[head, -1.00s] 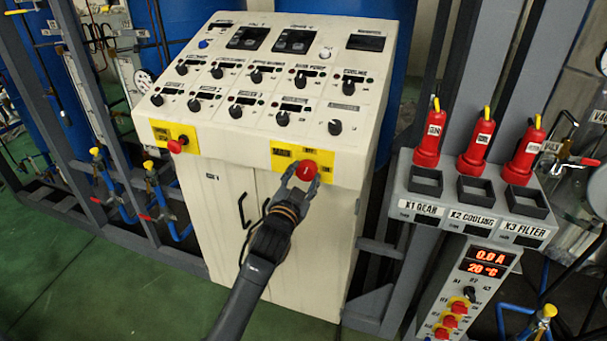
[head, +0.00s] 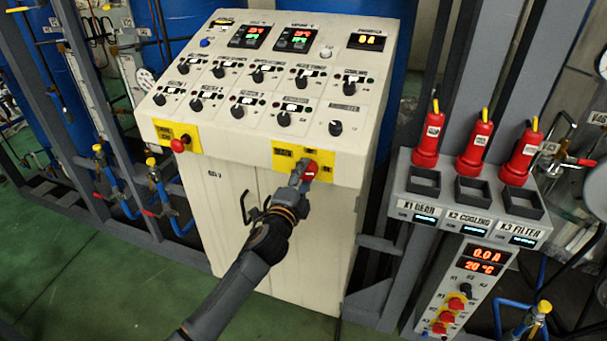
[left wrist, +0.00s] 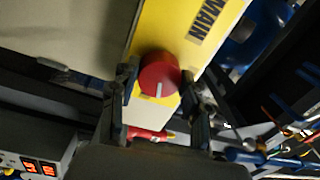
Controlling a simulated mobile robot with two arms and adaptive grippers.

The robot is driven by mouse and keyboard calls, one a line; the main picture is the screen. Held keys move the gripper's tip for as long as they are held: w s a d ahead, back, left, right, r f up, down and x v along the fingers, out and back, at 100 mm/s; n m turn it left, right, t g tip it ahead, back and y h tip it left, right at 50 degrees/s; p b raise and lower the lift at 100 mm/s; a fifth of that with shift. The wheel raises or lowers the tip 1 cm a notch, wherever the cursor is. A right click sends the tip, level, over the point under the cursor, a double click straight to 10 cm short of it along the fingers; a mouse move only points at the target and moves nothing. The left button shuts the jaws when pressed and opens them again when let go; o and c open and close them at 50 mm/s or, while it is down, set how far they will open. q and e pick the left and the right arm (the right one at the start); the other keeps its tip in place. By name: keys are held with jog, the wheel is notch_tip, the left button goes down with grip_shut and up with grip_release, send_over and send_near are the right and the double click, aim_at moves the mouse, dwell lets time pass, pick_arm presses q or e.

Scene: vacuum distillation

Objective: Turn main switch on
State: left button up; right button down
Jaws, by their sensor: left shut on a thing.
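The main switch is a red round knob (head: 311,168) on a yellow plate (head: 284,162) at the right front edge of the cream control cabinet. My left gripper (head: 304,176) reaches up to it from below and is shut on the knob. In the left wrist view the red knob (left wrist: 159,72) sits between my two dark fingers (left wrist: 159,90), with its white mark showing. The yellow plate (left wrist: 175,25) there bears the word MAIN. The cabinet's displays, such as the amber one (head: 366,42), are lit. My right gripper is not in view.
Another red knob (head: 179,145) sits on a yellow plate at the cabinet's left. A black door handle (head: 251,216) is close to my left arm. On the right, a grey panel (head: 400,198) carries several red plugs. Green floor (head: 60,280) is open at the lower left.

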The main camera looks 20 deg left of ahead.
pick_arm(q)
jog(key=shift+m+p, duration=0.35)
jog(key=shift+m, duration=1.45)
jog(key=o, duration=1.2)
jog(key=shift+c, duration=0.2)
jog(key=s, duration=1.2)
jog(key=shift+a+f, duration=0.2)
jog(key=shift+f, duration=0.05)
